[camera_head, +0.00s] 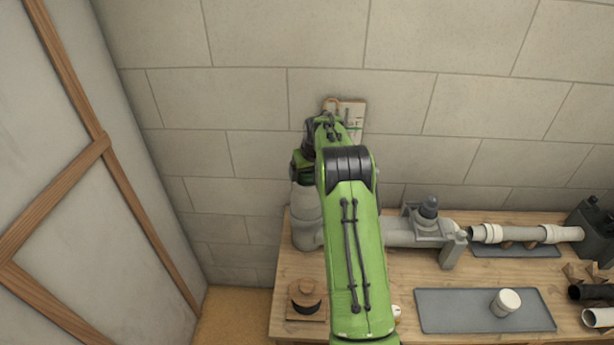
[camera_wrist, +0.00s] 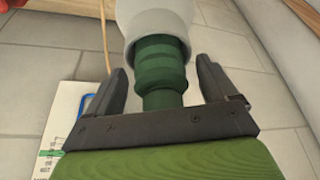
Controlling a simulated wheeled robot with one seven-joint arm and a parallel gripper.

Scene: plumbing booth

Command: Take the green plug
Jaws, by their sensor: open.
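The green plug (camera_wrist: 160,72) is dark green and ribbed, and sits in the open end of a pale grey pipe (camera_wrist: 155,18) in the wrist view. My gripper (camera_wrist: 163,66) is open, with one dark finger on each side of the plug. Gaps show between the plug and both fingers, so I see no contact. In the head view the upright pipe end (camera_head: 306,203) stands at the left of the bench, and my green arm hides much of the area around it.
A paper card (camera_head: 353,113) hangs on the tiled wall behind.

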